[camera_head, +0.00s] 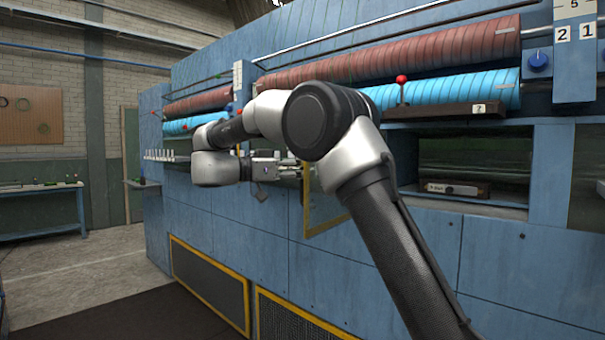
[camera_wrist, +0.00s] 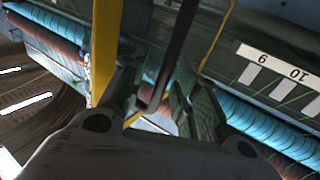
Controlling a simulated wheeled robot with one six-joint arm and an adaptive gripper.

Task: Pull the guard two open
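A yellow-framed guard (camera_head: 306,203) stands at the blue machine's front in the head view, its frame angled out from the face; my arm hides its upper part. I cannot read a number on it. In the wrist view a yellow frame bar (camera_wrist: 105,45) runs beside my left finger. A dark bar (camera_wrist: 178,42), perhaps the guard's handle, runs down between my fingers. My gripper (camera_wrist: 158,92) has one finger on each side of this bar; whether both press on it is unclear. In the head view my gripper (camera_head: 290,170) is at the guard's upper left edge.
Red rollers (camera_head: 390,62) and blue rollers (camera_head: 440,92) run along the machine above. A red-knobbed lever (camera_head: 401,88) stands on a dark ledge at right. An open bay (camera_head: 470,165) lies below it. Floor at left is clear before a workbench (camera_head: 40,188).

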